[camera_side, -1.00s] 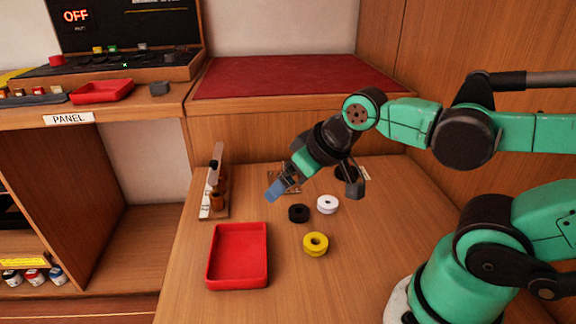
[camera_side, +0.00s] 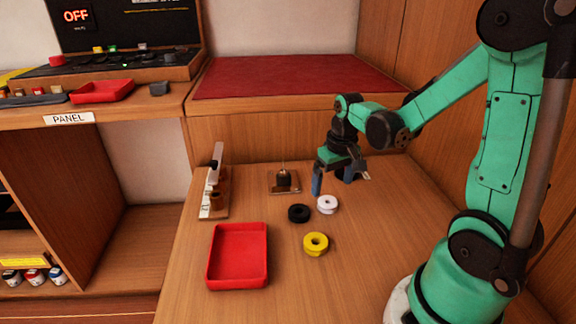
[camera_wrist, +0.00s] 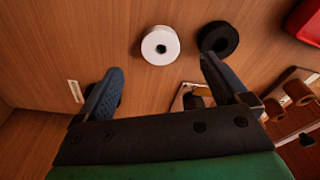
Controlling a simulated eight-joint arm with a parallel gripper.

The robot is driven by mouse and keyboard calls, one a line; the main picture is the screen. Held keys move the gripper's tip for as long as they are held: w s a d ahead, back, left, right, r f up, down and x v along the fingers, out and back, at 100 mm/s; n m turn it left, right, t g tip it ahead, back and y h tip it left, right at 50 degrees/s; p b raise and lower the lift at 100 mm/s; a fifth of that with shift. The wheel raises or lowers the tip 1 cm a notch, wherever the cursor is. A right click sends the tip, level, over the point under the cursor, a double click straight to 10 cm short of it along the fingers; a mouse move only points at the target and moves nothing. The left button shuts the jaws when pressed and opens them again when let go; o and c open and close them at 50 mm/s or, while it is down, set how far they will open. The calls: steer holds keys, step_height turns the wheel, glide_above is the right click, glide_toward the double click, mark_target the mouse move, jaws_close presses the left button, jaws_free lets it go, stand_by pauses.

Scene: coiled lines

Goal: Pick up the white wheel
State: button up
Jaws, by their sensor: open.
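The white wheel (camera_side: 327,204) lies flat on the wooden table, with a dark hole in its middle. It also shows in the wrist view (camera_wrist: 160,45), beyond the fingertips and between their lines. My gripper (camera_side: 336,184) is open and empty, pointing down above the table, just behind the white wheel in the side view. In the wrist view its two fingers (camera_wrist: 160,75) are spread wide, and neither touches the wheel. The right finger's tip is close to the black wheel (camera_wrist: 218,38) in the picture.
The black wheel (camera_side: 299,213) lies close left of the white one, and a yellow wheel (camera_side: 316,243) lies in front. A red tray (camera_side: 210,268) is at left. A small stand with a thin rod (camera_side: 284,182) and a wooden fixture (camera_side: 214,196) stand farther back.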

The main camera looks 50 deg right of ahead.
mark_target(329, 198)
steer(key=shift+w+d+f, duration=0.1)
steer(key=shift+w+f, duration=0.05)
steer(key=shift+f, duration=1.15)
steer(key=shift+w+f, duration=0.15)
steer(key=shift+f, duration=1.15)
steer(key=c, duration=1.3)
steer(key=shift+c, duration=0.2)
